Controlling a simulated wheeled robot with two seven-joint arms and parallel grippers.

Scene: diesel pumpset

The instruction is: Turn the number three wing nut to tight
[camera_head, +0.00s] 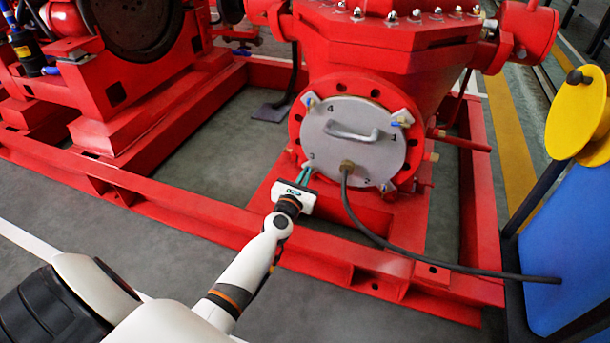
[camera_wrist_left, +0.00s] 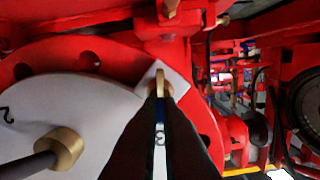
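The round grey cover plate (camera_head: 335,150) with a bar handle sits on the red pump body. Numbers 4, 1 and 2 show at its lugs in the head view. My left gripper (camera_head: 303,176) reaches its lower-left lug, and its teal fingers hide the nut there. In the left wrist view the number 3 shows between my dark fingers (camera_wrist_left: 161,98). Their tips close in on the number three wing nut (camera_wrist_left: 161,76), brass with a blue part in the narrow gap. My right gripper is not in view.
A black hose (camera_head: 365,225) runs from a brass fitting (camera_head: 346,167) on the plate towards the blue panel (camera_head: 570,250) at right. A red frame rail (camera_head: 200,215) crosses in front of the pump. The engine (camera_head: 110,60) stands at left.

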